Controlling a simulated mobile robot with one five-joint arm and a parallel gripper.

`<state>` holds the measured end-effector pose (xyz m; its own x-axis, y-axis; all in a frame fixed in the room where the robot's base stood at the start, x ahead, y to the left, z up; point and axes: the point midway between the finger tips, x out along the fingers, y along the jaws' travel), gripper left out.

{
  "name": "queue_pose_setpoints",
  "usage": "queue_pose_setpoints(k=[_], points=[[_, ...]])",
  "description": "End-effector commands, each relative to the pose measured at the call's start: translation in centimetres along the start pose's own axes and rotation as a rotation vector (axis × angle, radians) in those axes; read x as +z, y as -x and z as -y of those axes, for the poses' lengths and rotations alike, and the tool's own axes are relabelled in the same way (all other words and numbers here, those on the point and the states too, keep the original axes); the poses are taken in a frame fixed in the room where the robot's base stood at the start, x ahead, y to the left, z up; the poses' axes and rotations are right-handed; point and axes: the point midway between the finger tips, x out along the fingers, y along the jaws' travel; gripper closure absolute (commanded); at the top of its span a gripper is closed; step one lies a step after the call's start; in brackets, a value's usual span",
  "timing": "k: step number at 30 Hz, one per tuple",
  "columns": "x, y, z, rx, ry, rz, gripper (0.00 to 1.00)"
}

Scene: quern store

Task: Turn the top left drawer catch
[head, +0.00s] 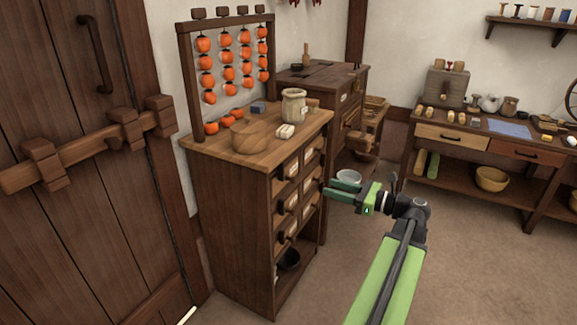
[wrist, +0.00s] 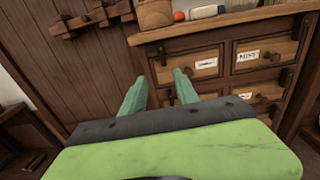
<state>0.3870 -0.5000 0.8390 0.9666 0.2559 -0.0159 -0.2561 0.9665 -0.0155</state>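My gripper (head: 335,189) is open and empty, a little to the right of the front of the wooden drawer cabinet (head: 232,215) in the head view. In the wrist view its two green fingers (wrist: 160,77) stand apart and point at the top left drawer (wrist: 190,73). That drawer has a pale label, too blurred to read. Its small dark wooden catch (wrist: 162,54) shows beyond and between the fingertips, seemingly untouched. The drawer looks shut.
On the cabinet top stand a basket (head: 248,137), a jar (head: 293,106) and a rack of hanging orange fruit (head: 226,62). A barred wooden door (head: 65,125) is at left. A workbench (head: 490,143) stands at right.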

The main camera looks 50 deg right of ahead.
Motion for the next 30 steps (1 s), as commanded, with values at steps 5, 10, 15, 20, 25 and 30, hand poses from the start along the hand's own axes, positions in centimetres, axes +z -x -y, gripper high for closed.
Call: queue_pose_setpoints(k=[5, 10, 15, 20, 25, 30], points=[[0.5, 0.9, 0.4, -0.016, -0.019, 0.02, 0.64], [0.5, -1.1, 0.3, -0.012, -0.017, 0.018, 0.64], [0.5, -5.3, 0.3, -0.011, -0.016, 0.017, 0.64], [0.6, -9.3, 0.5, -0.012, -0.016, 0.017, 0.64], [0.7, -13.3, 0.6, -0.013, -0.016, 0.017, 0.64], [0.7, -15.7, 0.7, -0.015, -0.016, 0.017, 0.64]])
